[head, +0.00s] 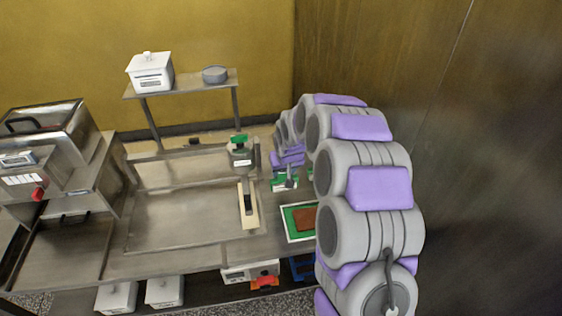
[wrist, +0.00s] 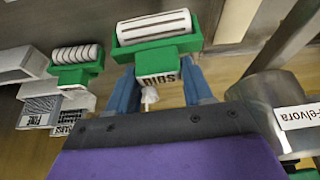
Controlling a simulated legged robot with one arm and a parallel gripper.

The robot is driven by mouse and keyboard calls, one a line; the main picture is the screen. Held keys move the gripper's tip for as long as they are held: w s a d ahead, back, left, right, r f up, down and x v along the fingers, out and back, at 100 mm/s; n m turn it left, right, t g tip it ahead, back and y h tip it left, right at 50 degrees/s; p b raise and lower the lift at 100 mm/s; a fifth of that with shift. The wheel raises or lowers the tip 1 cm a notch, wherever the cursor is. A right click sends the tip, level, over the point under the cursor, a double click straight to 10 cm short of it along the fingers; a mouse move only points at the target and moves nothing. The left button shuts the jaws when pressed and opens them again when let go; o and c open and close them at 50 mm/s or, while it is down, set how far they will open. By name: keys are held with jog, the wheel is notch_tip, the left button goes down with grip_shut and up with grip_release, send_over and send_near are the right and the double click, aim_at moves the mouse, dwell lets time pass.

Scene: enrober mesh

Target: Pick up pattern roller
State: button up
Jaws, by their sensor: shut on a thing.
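In the wrist view, a pattern roller (wrist: 155,28), white with dark grooves along its length, sits in a green holder (wrist: 160,48). A pale block with dark lettering (wrist: 159,78) is below the holder. My gripper (wrist: 160,68) has its blue fingers on either side of this block and is shut on the roller's holder piece. A second white roller (wrist: 76,54) with bands around it sits in another green holder to the left. In the head view my gripper (head: 287,172) is over the right part of the steel bench, partly hidden by my arm.
A tray with a brown slab on green (head: 304,219) lies near my arm. A green-topped container (head: 240,151) and a pale board (head: 248,206) stand left of it. A labelled metal container (wrist: 255,90) is close to my gripper's right. The bench's middle (head: 175,215) is clear.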

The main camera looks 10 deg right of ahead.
jog(key=s+r+p, duration=0.1)
jog(key=s, duration=0.9)
jog(key=shift+s, duration=0.3)
jog(key=shift+a, duration=0.1)
